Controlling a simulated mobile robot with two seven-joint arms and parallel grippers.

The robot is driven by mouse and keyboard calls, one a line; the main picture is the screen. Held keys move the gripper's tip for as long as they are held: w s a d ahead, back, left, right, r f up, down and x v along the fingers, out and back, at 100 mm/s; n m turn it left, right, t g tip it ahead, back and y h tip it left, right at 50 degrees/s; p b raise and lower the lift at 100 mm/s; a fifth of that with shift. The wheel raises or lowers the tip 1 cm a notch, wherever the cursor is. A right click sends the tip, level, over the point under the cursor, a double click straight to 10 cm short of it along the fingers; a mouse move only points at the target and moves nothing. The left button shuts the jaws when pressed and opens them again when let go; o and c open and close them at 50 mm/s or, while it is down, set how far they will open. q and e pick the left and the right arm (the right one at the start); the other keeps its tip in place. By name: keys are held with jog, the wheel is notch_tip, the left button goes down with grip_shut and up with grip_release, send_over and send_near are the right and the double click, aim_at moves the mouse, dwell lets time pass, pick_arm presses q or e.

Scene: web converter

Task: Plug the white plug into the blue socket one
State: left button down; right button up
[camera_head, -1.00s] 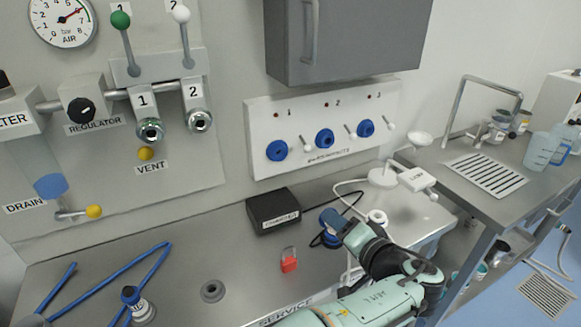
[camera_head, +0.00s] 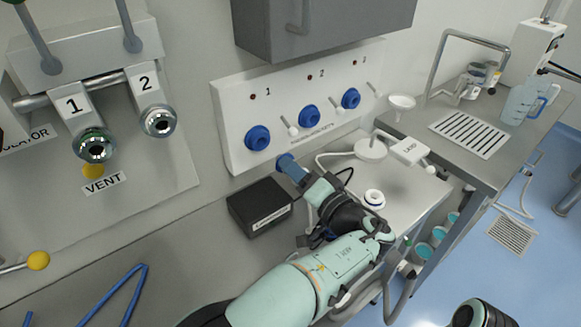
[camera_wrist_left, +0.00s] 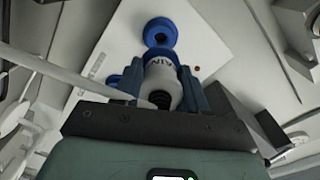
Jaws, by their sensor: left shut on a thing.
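My left gripper (camera_head: 294,170) is raised just below the wall panel, its blue fingers pointing up and left toward socket one. In the left wrist view it is shut on a white plug (camera_wrist_left: 161,84) with dark lettering and a dark ribbed end. In the head view the hand mostly hides the plug. Blue socket one (camera_head: 257,138) is the leftmost of the three on the white panel, under the label 1. A blue socket (camera_wrist_left: 160,32) lies just beyond the plug in the wrist view; I cannot tell whether they touch. My right gripper is not in view.
A black box (camera_head: 260,205) stands on the bench below socket one. Sockets two (camera_head: 309,117) and three (camera_head: 351,98) sit to the right, with small white levers beside the sockets. A grey cabinet (camera_head: 325,25) hangs above. A lamp base (camera_head: 370,150) stands at the right.

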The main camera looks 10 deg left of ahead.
aim_at(278, 157)
pick_arm(q)
jog(key=shift+s+d, duration=0.1)
jog(key=shift+f+b, duration=0.1)
jog(key=shift+b, duration=0.2)
jog(key=shift+x, duration=2.85)
jog(key=shift+b, duration=0.9)
jog(key=shift+x, duration=1.15)
jog(key=shift+w+a, duration=0.35)
jog(key=shift+a, duration=0.1)
dwell(0.6)
jog(key=c, duration=0.5)
grip_release()
